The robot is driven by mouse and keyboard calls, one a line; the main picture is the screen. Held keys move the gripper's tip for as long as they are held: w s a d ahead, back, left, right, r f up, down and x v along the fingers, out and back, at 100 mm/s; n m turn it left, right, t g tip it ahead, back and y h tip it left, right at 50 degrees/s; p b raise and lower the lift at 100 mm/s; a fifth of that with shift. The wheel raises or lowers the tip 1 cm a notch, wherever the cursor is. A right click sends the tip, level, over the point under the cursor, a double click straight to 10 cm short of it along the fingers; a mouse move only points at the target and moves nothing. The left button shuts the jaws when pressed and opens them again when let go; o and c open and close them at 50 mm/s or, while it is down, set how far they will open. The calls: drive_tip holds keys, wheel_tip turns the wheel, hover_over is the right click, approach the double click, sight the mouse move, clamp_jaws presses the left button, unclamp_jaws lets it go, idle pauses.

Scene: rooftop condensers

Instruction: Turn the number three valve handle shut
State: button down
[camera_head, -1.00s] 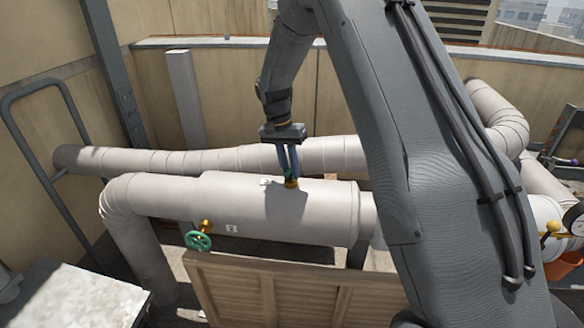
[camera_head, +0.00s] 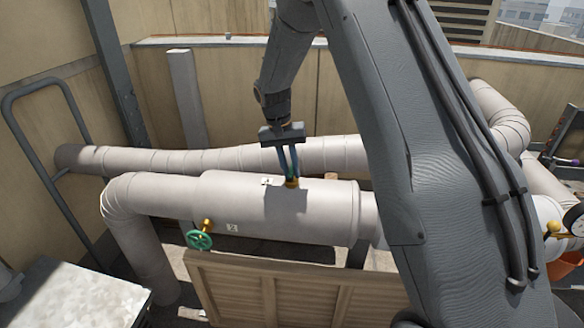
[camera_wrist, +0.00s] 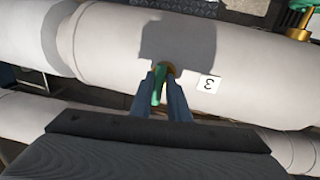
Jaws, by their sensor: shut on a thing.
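The number three valve stands on top of the thick white pipe. The fingers hide much of the handle in the head view.
A green handwheel (camera_head: 199,239) on a brass stem is on the pipe's lower left, near a tag (camera_head: 232,227). A slatted wooden panel (camera_head: 300,290) stands in front. A second white pipe (camera_head: 230,157) runs behind. A gauge (camera_head: 574,218) is at far right.

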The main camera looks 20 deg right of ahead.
drive_tip(key=shift+s+f, duration=0.2)
drive_tip(key=shift+s, duration=0.05)
drive_tip(key=c, duration=1.7)
unclamp_jaws()
drive_tip(key=shift+w+r, duration=0.1)
drive_tip(key=shift+r, duration=0.1)
drive_tip(key=shift+w+r, duration=0.1)
drive_tip(key=shift+r, duration=0.2)
drive_tip(key=r, duration=0.2)
drive_tip(key=a+r+b, duration=0.1)
drive_tip(key=r, duration=0.1)
drive_tip(key=r+b, duration=0.1)
drive_tip(key=r, duration=0.2)
drive_tip(key=shift+w+a, duration=0.15)
drive_tip(key=shift+w, duration=0.05)
drive_tip(key=shift+s, duration=0.1)
drive_tip(key=s+f+n, duration=0.1)
drive_tip(key=s, duration=0.8)
drive_tip(key=s+d+f+n+t+y, duration=0.1)
drive_tip(key=s+f+n, duration=0.1)
drive_tip(key=s, duration=0.8)
drive_tip(key=s+d+f+n+y, duration=0.1)
drive_tip(key=s, duration=0.8)
drive_tip(key=shift+s+f+t, duration=0.3)
drive_tip(key=shift+s, duration=0.1)
